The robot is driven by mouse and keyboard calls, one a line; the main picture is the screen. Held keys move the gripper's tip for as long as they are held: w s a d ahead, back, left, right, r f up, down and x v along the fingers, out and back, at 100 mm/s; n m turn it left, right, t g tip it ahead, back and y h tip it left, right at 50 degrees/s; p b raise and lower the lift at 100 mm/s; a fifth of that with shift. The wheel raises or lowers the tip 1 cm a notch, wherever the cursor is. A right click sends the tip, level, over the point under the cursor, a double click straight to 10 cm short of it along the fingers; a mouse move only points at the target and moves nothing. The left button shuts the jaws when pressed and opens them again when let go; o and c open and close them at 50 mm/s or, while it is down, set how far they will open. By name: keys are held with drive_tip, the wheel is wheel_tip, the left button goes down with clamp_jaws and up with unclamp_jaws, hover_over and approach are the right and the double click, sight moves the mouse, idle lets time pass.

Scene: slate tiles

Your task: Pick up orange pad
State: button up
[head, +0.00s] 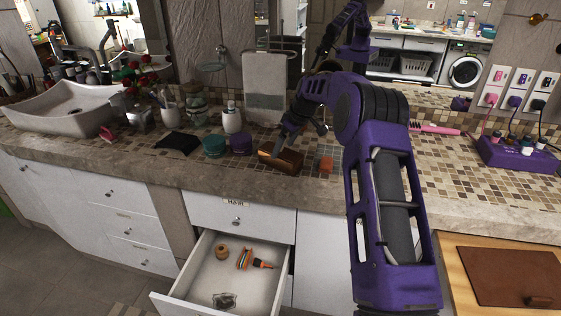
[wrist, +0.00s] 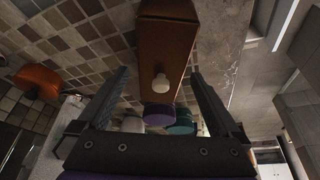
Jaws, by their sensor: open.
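A small orange pad (head: 326,164) lies on the mosaic counter, just right of a brown wooden box (head: 284,160). In the wrist view, an orange rounded thing (wrist: 38,82) at the left edge appears to be this pad. My gripper (head: 279,146) is over the brown box at the counter's front part, left of the pad. In the wrist view my gripper (wrist: 160,78) is open, with the box (wrist: 168,50) and its pale knob showing between the fingers. I cannot tell whether the fingers touch the box. The pad is outside the fingers.
A purple jar (head: 241,144), a teal jar (head: 214,147) and a black cloth (head: 178,142) lie left of the box. An open drawer (head: 210,270) with small items juts out below the counter. A pink brush (head: 435,129) and a purple power strip (head: 518,154) are at right.

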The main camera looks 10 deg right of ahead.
sight(282, 151)
drive_tip(key=x, duration=0.5)
drive_tip(key=shift+s+d+f, duration=0.1)
drive_tip(key=shift+s+d, duration=0.05)
drive_tip(key=shift+s, duration=0.1)
clamp_jaws()
